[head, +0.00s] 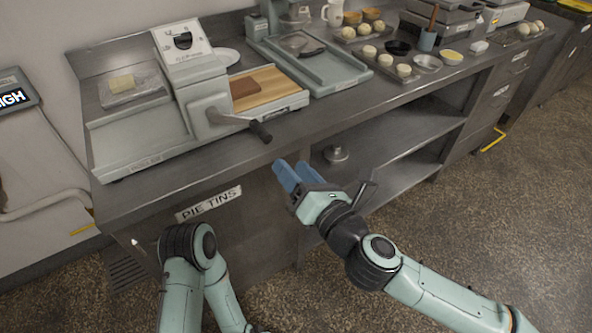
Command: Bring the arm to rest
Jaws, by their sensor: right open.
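My right gripper (291,167) has blue fingers and a pale green body. It is open and empty, in front of the counter's front edge, with the lower shelf behind it. My right arm (415,290) reaches in from the lower right. My left arm (192,275) shows at the lower left, bent, and its gripper is not in view.
The steel counter (330,122) runs along the wall. A small metal lidded item (336,153) sits on the lower shelf. The floor (470,220) at right is clear.

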